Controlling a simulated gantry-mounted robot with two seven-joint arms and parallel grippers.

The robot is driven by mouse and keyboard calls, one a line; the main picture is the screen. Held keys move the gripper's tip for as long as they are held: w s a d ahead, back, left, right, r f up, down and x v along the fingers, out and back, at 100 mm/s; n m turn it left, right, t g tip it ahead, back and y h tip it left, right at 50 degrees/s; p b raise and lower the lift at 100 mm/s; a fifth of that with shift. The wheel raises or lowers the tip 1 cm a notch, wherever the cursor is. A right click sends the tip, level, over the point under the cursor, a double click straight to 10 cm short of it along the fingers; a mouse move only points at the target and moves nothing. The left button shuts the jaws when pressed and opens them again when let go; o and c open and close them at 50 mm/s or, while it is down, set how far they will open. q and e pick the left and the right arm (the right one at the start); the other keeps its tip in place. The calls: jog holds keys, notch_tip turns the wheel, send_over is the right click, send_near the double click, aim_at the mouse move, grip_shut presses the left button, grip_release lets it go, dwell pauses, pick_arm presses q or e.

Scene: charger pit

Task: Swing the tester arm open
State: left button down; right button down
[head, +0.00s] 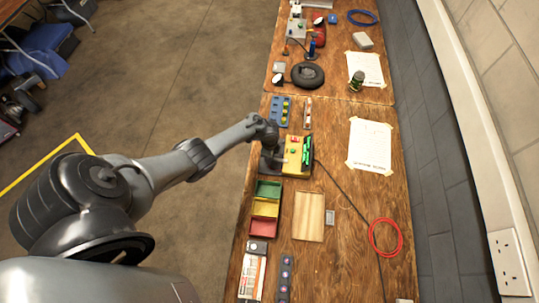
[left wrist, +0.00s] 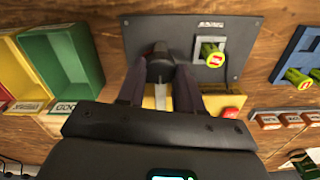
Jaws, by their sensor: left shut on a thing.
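The yellow tester (head: 293,155) stands on the wooden bench in the head view, with a dark plate along its left side. In the left wrist view, the tester arm (left wrist: 160,92) is a pale metal lever with a black knob. My left gripper (left wrist: 160,66) is shut on this knob, one dark finger on either side. A green battery with a red end (left wrist: 212,54) sits on the dark plate (left wrist: 235,36) beside the knob. Part of the tester's yellow body (left wrist: 215,102) shows behind the fingers; the rest is hidden by my gripper. My right gripper is not in view.
Green (head: 269,189), yellow (head: 265,208) and red (head: 262,227) trays stand just in front of the tester. A blue battery rack (head: 280,111) lies beyond it. A black cable and a red cable coil (head: 386,238) lie to the right.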

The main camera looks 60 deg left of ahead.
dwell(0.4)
pick_arm(q)
jog(key=c, duration=0.7)
grip_release()
jog(key=shift+c, duration=0.2)
jog(key=shift+r+p, duration=0.3)
jog(key=shift+r, duration=0.25)
notch_tip(320, 180, up, 10)
jog(key=p, duration=0.3)
jog(key=shift+f, duration=0.15)
jog(key=shift+s, duration=0.1)
